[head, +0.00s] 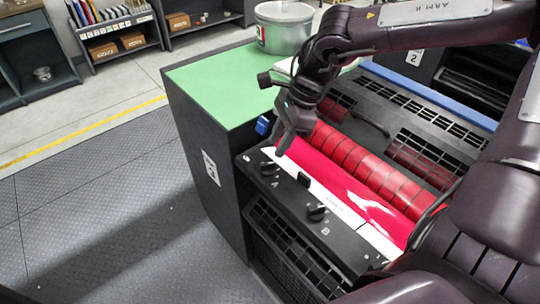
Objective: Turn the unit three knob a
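Knob A (268,168) is a small black knob on the black front panel (292,190) of the near ink unit, beside a letter A. Knob B (317,212) is farther right on the same panel. The unit's side label (211,168) is too slanted to read surely. My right gripper (281,149) points down just above and behind knob A, near the left end of the red rollers. It appears apart from the knob. Its fingers overlap in this view, so their opening does not show. My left gripper is out of view.
Red rollers (365,170) lie behind the panel. A green top (215,84) with a metal pot (284,28) is at the back left. Another unit labelled 2 (414,57) stands behind. The floor at left (100,220) is clear. My arm links fill the right side.

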